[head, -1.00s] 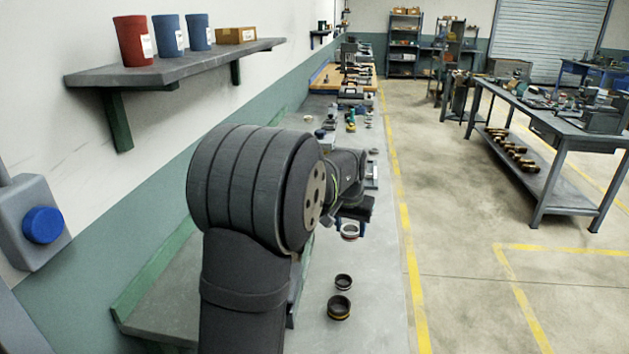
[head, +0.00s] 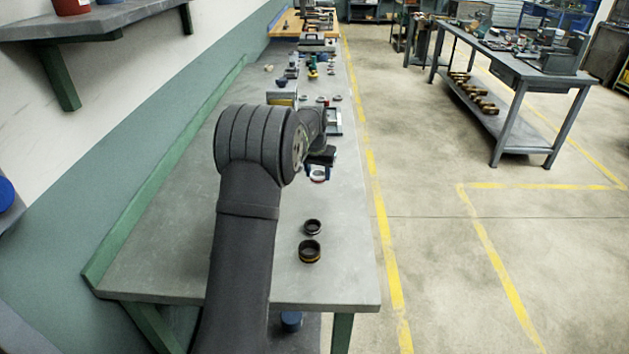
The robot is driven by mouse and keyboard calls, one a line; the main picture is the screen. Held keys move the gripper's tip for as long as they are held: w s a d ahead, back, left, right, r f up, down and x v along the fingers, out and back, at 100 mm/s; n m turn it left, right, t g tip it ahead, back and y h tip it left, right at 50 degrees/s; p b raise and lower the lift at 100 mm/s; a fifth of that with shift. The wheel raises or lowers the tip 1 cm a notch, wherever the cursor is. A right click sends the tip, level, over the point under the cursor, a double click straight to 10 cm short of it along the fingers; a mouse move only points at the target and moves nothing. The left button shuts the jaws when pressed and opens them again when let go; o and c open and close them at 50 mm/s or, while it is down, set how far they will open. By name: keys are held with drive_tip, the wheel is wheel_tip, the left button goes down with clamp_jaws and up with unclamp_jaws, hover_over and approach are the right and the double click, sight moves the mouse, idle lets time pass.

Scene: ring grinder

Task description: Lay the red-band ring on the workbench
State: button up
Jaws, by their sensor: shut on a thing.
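The red-band ring (head: 318,176) is pale metal with a thin reddish band. It sits between the blue-tipped jaws of my gripper (head: 318,173), which is shut on it over the right part of the workbench (head: 165,260). The ring is small in the head view, and I cannot tell whether it touches the bench top or hangs just above it. My arm hides part of the bench to the left of it.
A small dark ring (head: 313,227) and a larger dark ring with a yellow band (head: 309,251) lie on the bench nearer the camera. Several small parts and tools lie farther back. The bench front and left are mostly clear. A second table (head: 520,75) stands across the aisle.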

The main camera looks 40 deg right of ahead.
sight(316, 189)
drive_tip(key=shift+w+f, duration=0.4)
drive_tip(key=shift+w, duration=0.05)
drive_tip(key=shift+f, duration=1.9)
drive_tip(key=shift+f, duration=0.15)
drive_tip(key=o, duration=1.1)
drive_tip(key=v, duration=1.2)
